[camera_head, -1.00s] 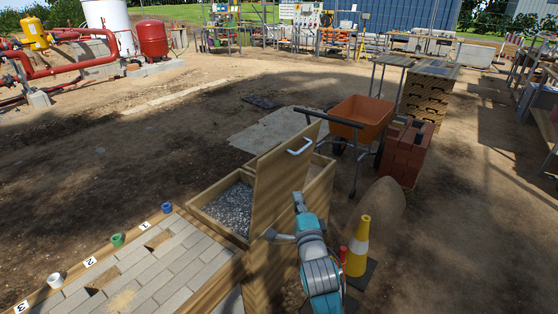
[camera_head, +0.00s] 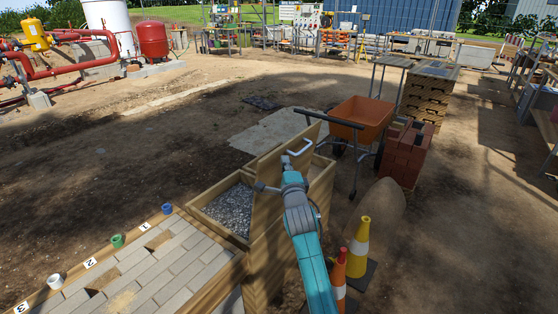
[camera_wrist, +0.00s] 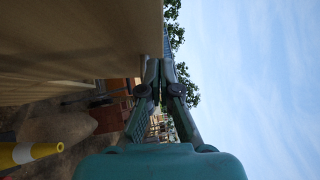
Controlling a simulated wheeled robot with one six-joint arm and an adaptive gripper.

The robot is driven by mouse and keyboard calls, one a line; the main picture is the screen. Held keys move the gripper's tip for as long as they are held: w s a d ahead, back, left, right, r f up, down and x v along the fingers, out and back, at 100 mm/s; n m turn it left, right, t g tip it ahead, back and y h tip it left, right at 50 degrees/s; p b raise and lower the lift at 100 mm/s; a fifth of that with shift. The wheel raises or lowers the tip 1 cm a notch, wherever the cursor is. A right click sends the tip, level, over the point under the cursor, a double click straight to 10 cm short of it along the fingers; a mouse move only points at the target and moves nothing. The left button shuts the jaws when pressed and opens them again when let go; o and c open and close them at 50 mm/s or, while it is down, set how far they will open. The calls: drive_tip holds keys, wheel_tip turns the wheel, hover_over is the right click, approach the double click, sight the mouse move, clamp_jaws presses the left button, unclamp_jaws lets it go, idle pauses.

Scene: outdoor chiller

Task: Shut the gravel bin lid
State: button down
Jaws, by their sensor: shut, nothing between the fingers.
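The wooden gravel bin (camera_head: 214,227) stands low in the middle of the head view, with grey gravel (camera_head: 232,205) inside. Its wooden lid (camera_head: 268,217) is open and stands nearly upright, with a pale handle (camera_head: 303,148) near its top. In the wrist view the lid (camera_wrist: 80,35) fills the upper left as a broad tan face. My gripper (camera_head: 286,161) is at the lid's upper part, on the near side. In the wrist view my gripper (camera_wrist: 159,65) has its fingertips together, empty, close beside the lid's edge. I cannot tell whether it touches the lid. My arm hides part of the lid.
A yellow-and-white cone (camera_head: 359,246) and an orange cone (camera_head: 338,275) stand close right of my arm. An orange wheelbarrow (camera_head: 365,115) and red bricks (camera_head: 405,155) are behind the bin. Paving with pipe pieces lies left. Open dirt lies beyond.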

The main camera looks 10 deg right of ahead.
drive_tip(key=shift+w+a+r, duration=0.2)
drive_tip(key=shift+w+a, duration=0.6)
drive_tip(key=shift+w, duration=0.05)
